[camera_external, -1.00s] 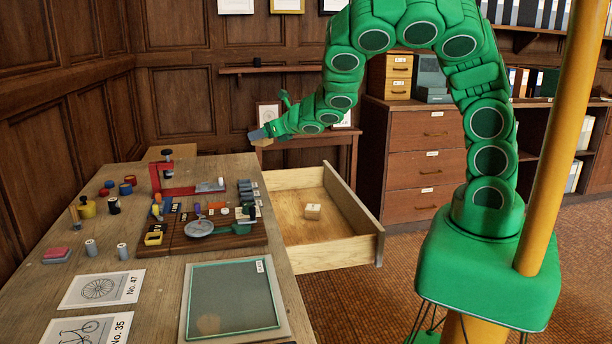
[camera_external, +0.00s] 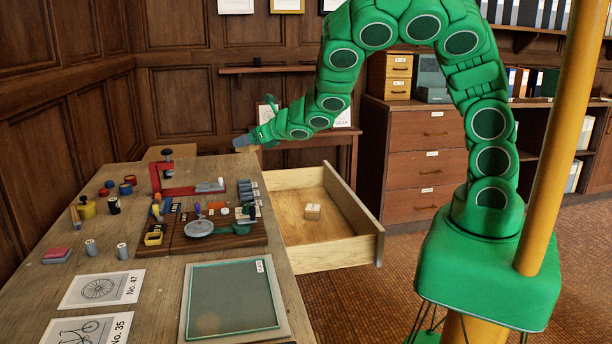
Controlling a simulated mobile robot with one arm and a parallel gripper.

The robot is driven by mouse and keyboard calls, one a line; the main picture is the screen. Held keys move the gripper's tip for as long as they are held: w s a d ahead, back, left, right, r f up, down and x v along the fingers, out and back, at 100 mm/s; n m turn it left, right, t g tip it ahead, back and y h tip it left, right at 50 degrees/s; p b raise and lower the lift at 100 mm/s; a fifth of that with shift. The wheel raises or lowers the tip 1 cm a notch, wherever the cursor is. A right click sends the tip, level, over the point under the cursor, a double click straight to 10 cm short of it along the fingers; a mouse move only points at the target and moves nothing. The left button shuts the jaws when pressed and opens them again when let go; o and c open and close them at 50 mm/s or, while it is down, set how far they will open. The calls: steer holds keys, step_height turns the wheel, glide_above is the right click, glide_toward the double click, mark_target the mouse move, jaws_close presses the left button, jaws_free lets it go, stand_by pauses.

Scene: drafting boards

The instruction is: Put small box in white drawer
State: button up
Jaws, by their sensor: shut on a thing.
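A pale wooden drawer (camera_external: 335,252) stands pulled out from the right side of the workbench. It looks light tan rather than white. A small cream box (camera_external: 312,211) lies on the drawer's floor, near its middle. My gripper (camera_external: 243,143) is up in the air beyond the far right corner of the bench, above and behind the drawer, and well apart from this box. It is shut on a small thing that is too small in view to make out. The drawer's near inner side is partly hidden by its front wall.
The workbench (camera_external: 160,262) holds a red clamp frame (camera_external: 187,190), a brown tool board (camera_external: 185,243), a green-edged glass pane (camera_external: 232,297), picture cards and several small pots. A brown chest of drawers (camera_external: 419,165) stands behind. The drawer is open above.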

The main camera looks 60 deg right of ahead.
steer(key=s+a+f+n+y, duration=0.1)
steer(key=a+f+n+y, duration=0.15)
steer(key=a, duration=1.35)
steer(key=n+g+y, duration=0.4)
steer(key=n+y, duration=0.2)
glide_above(166, 320)
step_height(166, 320, down, 5)
steer(key=shift+m, duration=0.25)
steer(key=shift+f, duration=3.6)
steer(key=shift+f, duration=0.15)
steer(key=o, duration=1.1)
steer(key=shift+r, duration=0.2)
